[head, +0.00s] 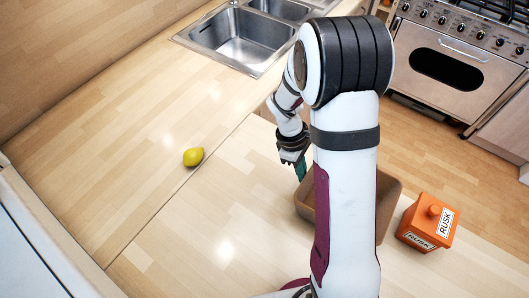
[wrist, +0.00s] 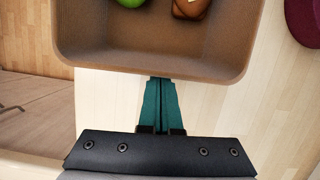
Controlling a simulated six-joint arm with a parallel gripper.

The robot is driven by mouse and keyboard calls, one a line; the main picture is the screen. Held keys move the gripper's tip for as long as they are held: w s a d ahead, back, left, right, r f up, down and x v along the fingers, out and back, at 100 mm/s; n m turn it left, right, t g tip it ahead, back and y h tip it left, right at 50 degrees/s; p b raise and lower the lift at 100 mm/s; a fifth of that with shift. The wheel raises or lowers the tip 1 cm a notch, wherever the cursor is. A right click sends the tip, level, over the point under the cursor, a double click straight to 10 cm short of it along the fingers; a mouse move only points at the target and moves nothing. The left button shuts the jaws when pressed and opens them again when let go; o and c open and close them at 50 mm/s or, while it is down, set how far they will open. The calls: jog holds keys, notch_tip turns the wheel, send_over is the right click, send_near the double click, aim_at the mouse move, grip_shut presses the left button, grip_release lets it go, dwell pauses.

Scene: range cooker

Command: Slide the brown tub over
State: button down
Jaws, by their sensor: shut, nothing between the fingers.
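The brown tub (head: 389,194) stands on the pale worktop, partly hidden behind my arm in the head view.
An orange lidded canister labelled RUSK (head: 428,222) stands close to the right of the tub. A yellow lemon (head: 193,157) lies on the worktop to the left, with clear surface around it. A steel sink (head: 243,35) is at the back and a range cooker (head: 449,62) at the back right.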

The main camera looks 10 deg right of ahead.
jog(key=w+a, duration=0.1)
jog(key=w+a+r, duration=0.1)
jog(key=w+a, duration=0.1)
jog(key=shift+a, duration=0.2)
jog(key=v, duration=0.9)
jog(key=s+d+r+m+t+y, duration=0.1)
jog(key=d+m, duration=0.9)
jog(key=d, duration=0.3)
jog(key=s+d+r+m+t+y, duration=0.1)
jog(key=s+d+r+m+y, duration=0.1)
jog(key=d+m, duration=1)
notch_tip(320, 180, down, 10)
jog(key=s+a+n, duration=0.1)
jog(key=s, duration=0.1)
jog(key=shift+s, duration=0.25)
jog(key=shift+a, duration=0.1)
